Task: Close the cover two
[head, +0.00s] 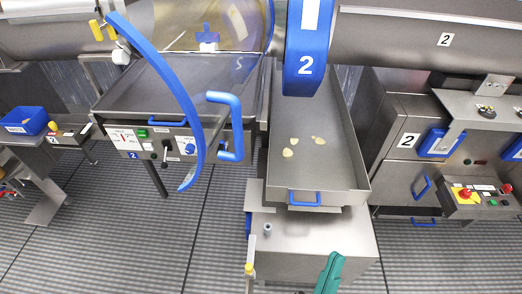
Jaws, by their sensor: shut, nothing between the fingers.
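Cover two appears to be the clear, yellowish panel with a curved blue rim (180,95), swung out to the left of the drum opening. A blue bar handle (229,128) shows to the right of the rim. The blue drum collar marked 2 (305,62) stands right of the cover, with a visible gap between them. My gripper, which seems to be the teal part (329,272) at the bottom edge, is shut and empty. It is well below the handle and apart from it. Its lower part is cut off by the frame.
A steel tray (340,145) with several pale pieces lies below the collar. A control panel (152,143) sits behind the rim, left. A yellow-tipped lever (249,270) stands left of my gripper. Cabinets with blue handles stand at right. Grated floor is free at lower left.

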